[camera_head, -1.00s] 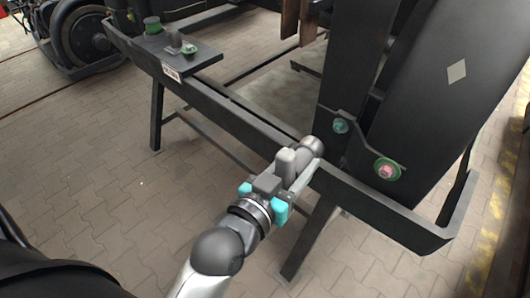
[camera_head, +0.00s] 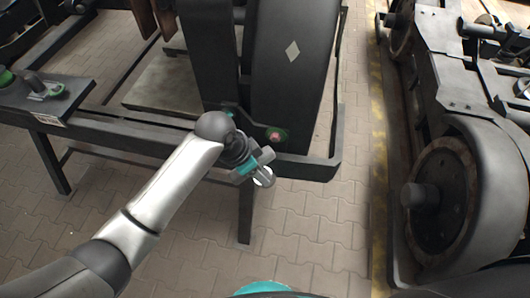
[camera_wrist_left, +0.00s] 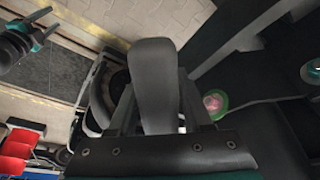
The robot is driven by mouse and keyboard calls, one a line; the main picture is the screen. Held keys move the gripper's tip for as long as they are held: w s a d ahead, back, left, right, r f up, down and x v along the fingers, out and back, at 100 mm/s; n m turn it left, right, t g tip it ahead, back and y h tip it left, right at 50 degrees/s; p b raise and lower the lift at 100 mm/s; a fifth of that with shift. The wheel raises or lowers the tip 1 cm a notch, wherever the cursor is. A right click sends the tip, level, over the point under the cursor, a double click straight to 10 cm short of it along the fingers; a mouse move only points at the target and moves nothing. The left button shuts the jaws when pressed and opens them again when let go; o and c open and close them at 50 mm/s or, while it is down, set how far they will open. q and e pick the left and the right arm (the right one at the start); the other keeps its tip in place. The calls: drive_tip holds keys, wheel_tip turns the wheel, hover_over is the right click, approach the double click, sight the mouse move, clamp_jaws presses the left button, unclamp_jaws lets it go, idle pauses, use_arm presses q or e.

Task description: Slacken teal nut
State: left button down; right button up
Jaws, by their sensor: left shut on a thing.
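The teal nut (camera_head: 230,107) sits on the dark bracket at the foot of the upright black post in the head view, mostly hidden behind my arm. My left gripper (camera_head: 250,165) is in front of the frame's rail, right of and below that nut. It is shut on a grey tool (camera_wrist_left: 155,85) with a rounded body, whose pale round end (camera_head: 264,178) points down and right in the head view. The tool is apart from the teal nut. A dark shape with teal prongs (camera_wrist_left: 25,38) at the wrist view's left edge may be my right gripper; its state is unclear.
A pink nut in a green ring (camera_head: 277,135) sits right of the teal nut; it also shows in the wrist view (camera_wrist_left: 214,103). A small shelf (camera_head: 45,95) with green-based parts is at left. A wheeled bogie (camera_head: 450,190) stands at right, across paved floor.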

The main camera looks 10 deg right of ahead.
use_arm(q)
drive_tip(key=w+a+r+m+y+p, duration=0.1)
drive_tip(key=a+y+p, duration=0.1)
drive_tip(key=a, duration=0.5)
drive_tip(key=a+r+m+g+y+p, duration=0.1)
drive_tip(key=a+r+p, duration=0.1)
drive_tip(key=a, duration=0.5)
drive_tip(key=shift+w+m+y+p, duration=0.3)
drive_tip(key=shift+w+y+p, duration=0.1)
use_arm(e)
wheel_tip(320, 180, up, 6)
drive_tip(key=shift+s+a, duration=0.15)
drive_tip(key=shift+s, duration=0.05)
drive_tip(key=shift+r, duration=0.1)
use_arm(q)
drive_tip(key=shift+p, duration=0.45)
use_arm(e)
drive_tip(key=shift+r, duration=0.4)
use_arm(q)
drive_tip(key=s+a+r+n+b, duration=0.2)
drive_tip(key=r+n+b, duration=0.3)
drive_tip(key=n+b, duration=0.3)
drive_tip(key=s+a+r+n+b, duration=0.2)
drive_tip(key=r+n+b, duration=0.3)
drive_tip(key=n+b, duration=0.3)
drive_tip(key=shift+s, duration=0.7)
use_arm(e)
wheel_tip(320, 180, down, 16)
